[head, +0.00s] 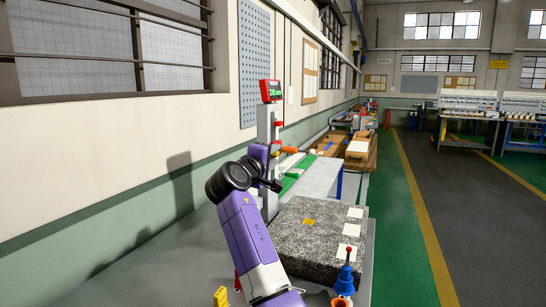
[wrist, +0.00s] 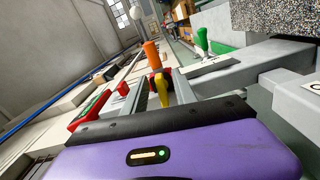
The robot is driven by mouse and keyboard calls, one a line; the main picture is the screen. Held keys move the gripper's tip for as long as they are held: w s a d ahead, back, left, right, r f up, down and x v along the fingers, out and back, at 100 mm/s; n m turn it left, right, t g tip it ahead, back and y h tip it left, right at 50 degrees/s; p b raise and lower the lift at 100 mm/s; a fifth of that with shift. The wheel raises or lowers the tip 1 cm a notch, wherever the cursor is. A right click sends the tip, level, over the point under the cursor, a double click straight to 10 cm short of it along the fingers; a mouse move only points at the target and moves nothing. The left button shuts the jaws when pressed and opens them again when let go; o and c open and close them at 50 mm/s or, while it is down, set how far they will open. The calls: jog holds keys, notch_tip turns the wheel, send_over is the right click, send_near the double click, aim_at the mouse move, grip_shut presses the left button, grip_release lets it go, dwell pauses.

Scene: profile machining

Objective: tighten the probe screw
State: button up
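A grey upright gauge (head: 266,135) with a red-framed display (head: 270,91) stands beyond the granite block. An orange handle-like part (head: 289,150) sticks out from its column; it also shows in the wrist view (wrist: 152,54). A small yellow piece (wrist: 162,91), possibly the probe screw, sits by the red part just below the orange one. My gripper (wrist: 164,82) reaches to the gauge, its two fingers apart on either side of the yellow piece, with gaps seeming to show. Contact cannot be told. In the head view my wrist hides part of the gauge.
A speckled granite block (head: 313,252) with white squares and a yellow square lies right of my arm. A blue stand (head: 345,280) with a red ball stands at its near corner. A yellow item (head: 220,297) is at the front. The wall runs along the left; a green aisle is right.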

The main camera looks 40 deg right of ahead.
jog(key=v, duration=0.7)
jog(key=shift+s+a+b, duration=0.15)
jog(key=shift+a+b, duration=0.2)
jog(key=shift+b, duration=0.05)
dwell(0.5)
